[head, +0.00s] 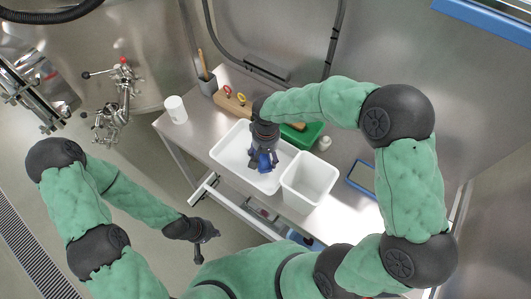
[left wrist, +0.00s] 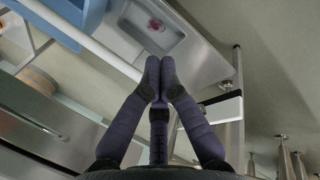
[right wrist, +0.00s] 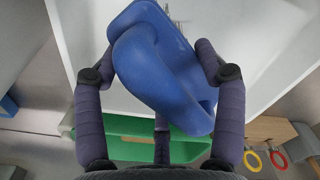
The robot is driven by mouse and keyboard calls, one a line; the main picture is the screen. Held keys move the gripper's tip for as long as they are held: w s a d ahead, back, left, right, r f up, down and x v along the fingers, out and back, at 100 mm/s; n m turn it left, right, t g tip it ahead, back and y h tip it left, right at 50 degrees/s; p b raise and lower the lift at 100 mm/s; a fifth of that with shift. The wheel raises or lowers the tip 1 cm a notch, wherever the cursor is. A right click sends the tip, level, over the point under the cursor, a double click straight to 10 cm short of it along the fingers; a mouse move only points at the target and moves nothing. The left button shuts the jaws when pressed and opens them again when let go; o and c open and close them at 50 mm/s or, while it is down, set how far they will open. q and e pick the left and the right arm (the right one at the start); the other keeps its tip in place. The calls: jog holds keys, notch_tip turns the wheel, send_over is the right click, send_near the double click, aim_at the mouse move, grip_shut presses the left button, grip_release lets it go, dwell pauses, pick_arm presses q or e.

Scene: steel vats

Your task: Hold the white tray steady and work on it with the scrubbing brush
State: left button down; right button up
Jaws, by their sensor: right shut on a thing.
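The white tray (head: 229,152) lies on the steel table in the head view, and its white inside also fills much of the right wrist view (right wrist: 265,50). My right gripper (head: 262,158) is over the tray, shut on the blue scrubbing brush (head: 264,163). The brush's blue body (right wrist: 165,65) sits between the fingers in the right wrist view. My left gripper (head: 203,240) is off the table's near side, away from the tray. Its fingertips (left wrist: 160,75) are together with nothing between them.
A white bin (head: 309,182) stands right beside the tray. Behind are a green container (head: 302,134), a small white bottle (head: 325,143) and a wooden block (head: 232,104) with ringed handles. A white cup (head: 175,109) and a grey pot (head: 207,86) stand left. A blue-edged item (head: 362,177) lies right.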

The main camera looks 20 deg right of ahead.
pick_arm(q)
jog(key=shift+f, duration=0.1)
pick_arm(e)
jog(key=shift+f, duration=0.15)
pick_arm(q)
jog(key=w+d+r+m, duration=0.4)
jog(key=w+r+m, duration=0.3)
jog(key=w+r, duration=0.55)
jog(key=w+d+r+m+y, duration=0.2)
jog(key=w+d+r+m, duration=0.1)
jog(key=r, duration=0.4)
jog(key=w+d+r+m+y, duration=0.2)
jog(key=d+r+m, duration=0.1)
jog(key=r, duration=0.5)
jog(key=shift+a+f, duration=0.1)
jog(key=shift+f, duration=2.45)
jog(key=shift+f, duration=0.8)
pick_arm(e)
jog(key=shift+f, duration=0.95)
